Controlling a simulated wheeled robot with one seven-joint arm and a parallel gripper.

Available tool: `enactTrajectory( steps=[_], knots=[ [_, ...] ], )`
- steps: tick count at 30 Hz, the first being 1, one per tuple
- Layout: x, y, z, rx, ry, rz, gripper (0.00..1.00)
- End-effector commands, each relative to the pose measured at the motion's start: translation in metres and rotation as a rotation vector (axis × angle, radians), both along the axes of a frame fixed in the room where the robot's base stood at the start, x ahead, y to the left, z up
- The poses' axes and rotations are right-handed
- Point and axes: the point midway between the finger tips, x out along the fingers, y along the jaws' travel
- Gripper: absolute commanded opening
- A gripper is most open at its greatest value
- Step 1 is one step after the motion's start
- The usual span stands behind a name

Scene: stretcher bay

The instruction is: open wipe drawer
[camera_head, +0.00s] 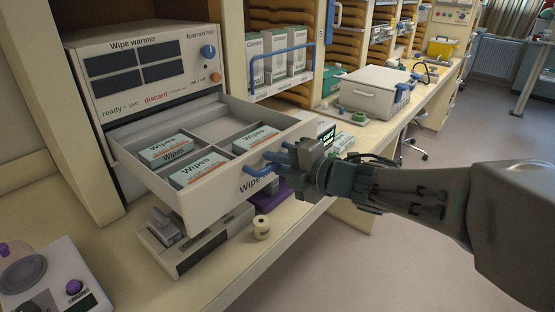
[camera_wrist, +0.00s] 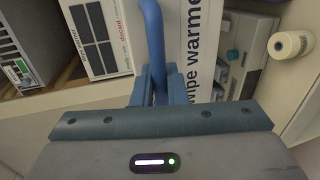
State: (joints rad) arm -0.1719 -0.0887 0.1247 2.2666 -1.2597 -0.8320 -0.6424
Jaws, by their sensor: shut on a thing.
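The wipe drawer (camera_head: 222,195) is pulled well out of the wipe warmer (camera_head: 150,62), and its inside shows. Wipes packs lie in its compartments: one at the back left (camera_head: 165,148), one at the front left (camera_head: 200,168) and one at the right (camera_head: 254,139). My gripper (camera_head: 285,160) is at the drawer front, shut on the blue drawer handle (camera_wrist: 153,40). In the wrist view the blue handle runs up from between the fingers, beside the drawer front (camera_wrist: 200,50) with its "Wipe warmer" lettering.
A grey device (camera_head: 190,240) and a small roll (camera_head: 261,227) stand on the counter below the open drawer. A scale-like device (camera_head: 50,280) is at the lower left. A grey lidded box (camera_head: 370,92) stands farther along the counter. The floor at the right is clear.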

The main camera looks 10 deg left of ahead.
Motion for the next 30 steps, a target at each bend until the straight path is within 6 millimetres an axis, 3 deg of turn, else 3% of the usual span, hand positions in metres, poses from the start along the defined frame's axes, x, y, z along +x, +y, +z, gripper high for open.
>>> enactTrajectory(
  steps=[5, 6, 17, 23, 30],
  knots=[
    [0.0, -0.001, 0.0, 0.001, -0.001, -0.001, 0.0],
    [0.001, -0.001, 0.0, 0.001, -0.001, -0.001, 0.17],
    [-0.001, -0.004, 0.001, 0.001, -0.001, -0.003, 0.17],
    [-0.014, -0.03, 0.008, 0.001, -0.004, -0.005, 0.17],
    [-0.039, -0.079, 0.02, 0.002, -0.004, -0.007, 0.17]
  ],
)
